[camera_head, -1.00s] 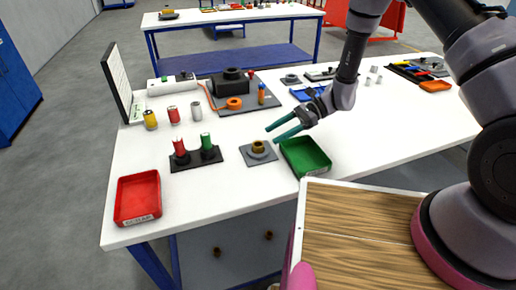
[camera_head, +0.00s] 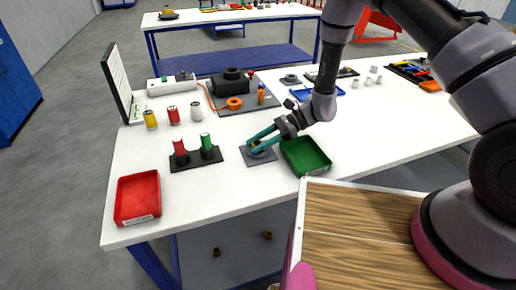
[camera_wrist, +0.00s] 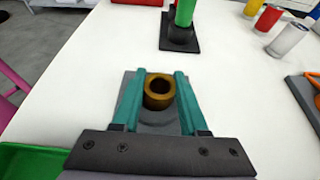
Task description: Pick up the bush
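The bush is a short brass-coloured ring (camera_wrist: 159,91) with a dark bore. It stands upright on a grey base plate (camera_wrist: 158,126) in the wrist view. In the head view the plate (camera_head: 259,160) lies on the white table left of the green tray, and my fingers largely hide the bush. My gripper (camera_wrist: 156,84) has teal fingers, open, one on each side of the bush. A gap shows between the bush and each finger, most clearly on the right. The head view shows my gripper (camera_head: 252,144) reaching down over the plate from the right.
A green tray (camera_head: 306,156) sits right beside the plate. A black stand (camera_head: 196,159) with red and green cylinders is to the left. A red tray (camera_head: 138,198) is at the front left corner. An orange ring and black block lie behind.

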